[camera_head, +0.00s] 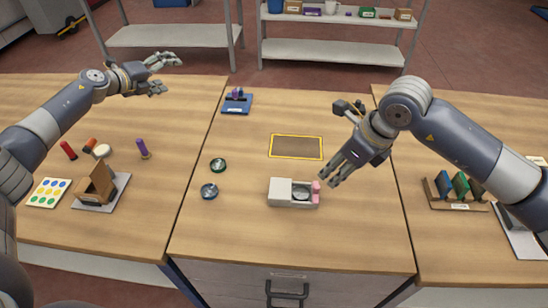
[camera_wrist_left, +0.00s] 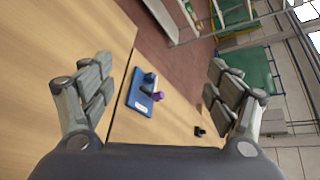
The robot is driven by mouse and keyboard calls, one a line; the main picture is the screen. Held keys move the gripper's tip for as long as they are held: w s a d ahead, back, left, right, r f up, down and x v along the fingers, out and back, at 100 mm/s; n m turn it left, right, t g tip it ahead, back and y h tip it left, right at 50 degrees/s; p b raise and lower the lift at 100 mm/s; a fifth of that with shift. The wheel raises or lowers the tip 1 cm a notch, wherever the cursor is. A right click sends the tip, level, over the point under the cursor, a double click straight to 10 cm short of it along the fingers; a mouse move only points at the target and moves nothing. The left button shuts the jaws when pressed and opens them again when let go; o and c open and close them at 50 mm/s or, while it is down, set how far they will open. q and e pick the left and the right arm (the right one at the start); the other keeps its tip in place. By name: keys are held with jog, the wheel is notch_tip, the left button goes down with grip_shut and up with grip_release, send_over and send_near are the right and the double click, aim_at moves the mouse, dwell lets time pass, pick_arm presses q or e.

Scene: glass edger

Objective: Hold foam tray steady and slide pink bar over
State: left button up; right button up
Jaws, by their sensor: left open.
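A pale grey-white tray (camera_head: 281,192), which I take for the foam tray, sits on the middle table with a round dark item in its recess. The pink bar (camera_head: 316,192) stands at the tray's right end. My right gripper (camera_head: 334,178) is just above and right of the pink bar, its fingers pointing down-left towards it; contact and finger gap are unclear. My left gripper (camera_head: 163,73) is open and empty, up beyond the far edge of the left table, well away from the tray. Its spread fingers also show in the left wrist view (camera_wrist_left: 155,90).
A yellow-edged brown mat (camera_head: 296,147) lies behind the tray. Two round dark items (camera_head: 209,190) (camera_head: 218,164) lie to its left. A blue holder (camera_head: 237,103) stands at the back, also in the left wrist view (camera_wrist_left: 142,92). A slotted rack (camera_head: 455,190) is at right.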

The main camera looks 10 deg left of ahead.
pick_arm(q)
jog(key=s+d+m+g+h, duration=0.1)
jog(key=d+m+g+h, duration=0.45)
jog(key=d, duration=1.05)
jog(key=m+g+y, duration=0.8)
jog(key=m+y, duration=0.1)
jog(key=m, duration=1.1)
send_over(274, 188)
notch_tip(274, 188, down, 5)
jog(key=shift+y, duration=0.25)
notch_tip(274, 188, down, 11)
jog(key=shift+f, duration=0.1)
jog(key=c, duration=1.1)
jog(key=shift+c, duration=0.2)
pick_arm(e)
grip_shut()
jog(key=s+d+n, duration=0.1)
jog(key=d+n, duration=0.1)
jog(key=d, duration=0.6)
jog(key=shift+s+g+y, duration=0.25)
jog(key=shift+g+y, duration=0.15)
